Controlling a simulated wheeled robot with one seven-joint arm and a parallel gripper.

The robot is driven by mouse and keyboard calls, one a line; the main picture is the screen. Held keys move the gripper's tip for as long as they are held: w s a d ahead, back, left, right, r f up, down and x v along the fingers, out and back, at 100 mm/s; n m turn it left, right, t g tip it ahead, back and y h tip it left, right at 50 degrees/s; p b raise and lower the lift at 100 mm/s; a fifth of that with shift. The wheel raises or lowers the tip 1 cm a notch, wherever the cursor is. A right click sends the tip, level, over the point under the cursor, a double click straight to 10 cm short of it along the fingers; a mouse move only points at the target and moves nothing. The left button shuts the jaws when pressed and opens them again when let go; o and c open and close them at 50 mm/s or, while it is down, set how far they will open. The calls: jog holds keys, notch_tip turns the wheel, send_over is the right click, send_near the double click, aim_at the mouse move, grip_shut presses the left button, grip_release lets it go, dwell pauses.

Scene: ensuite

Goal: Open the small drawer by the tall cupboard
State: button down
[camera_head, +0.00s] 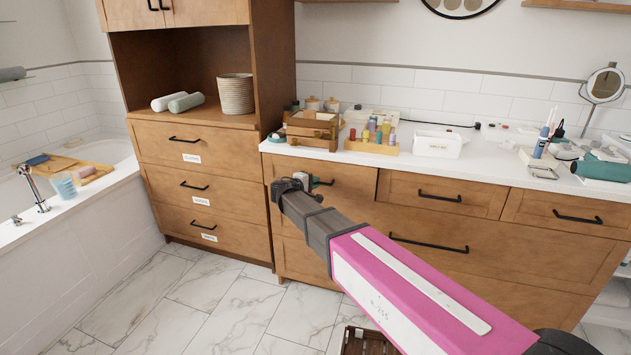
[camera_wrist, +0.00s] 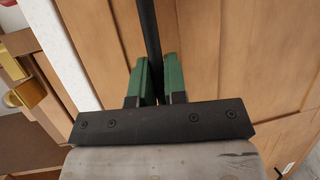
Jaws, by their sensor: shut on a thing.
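The small drawer (camera_head: 348,182) is at the left end of the white-topped counter unit, right beside the tall wooden cupboard (camera_head: 205,165). My gripper (camera_head: 302,181) is at its front, over the black bar handle (camera_head: 326,183), and hides part of both. In the wrist view the green fingers (camera_wrist: 158,76) are on either side of the black handle (camera_wrist: 149,28), shut on it. The wooden drawer front (camera_wrist: 198,50) lies behind them. I see no clear gap around the drawer front; my arm hides part of its lower edge.
The countertop (camera_head: 490,170) above holds a wooden organiser (camera_head: 313,131), a rack of small bottles (camera_head: 372,146) and a white box (camera_head: 437,145). More drawers are to the right and below. A bathtub (camera_head: 75,215) stands at left. The marble floor (camera_head: 215,295) before the cupboard is clear.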

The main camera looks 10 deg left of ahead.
jog(key=s+a, duration=0.2)
jog(key=s, duration=2.4)
jog(key=shift+s, duration=0.4)
jog(key=c, duration=1.2)
grip_release()
jog(key=shift+a, duration=0.1)
jog(key=v, duration=1.1)
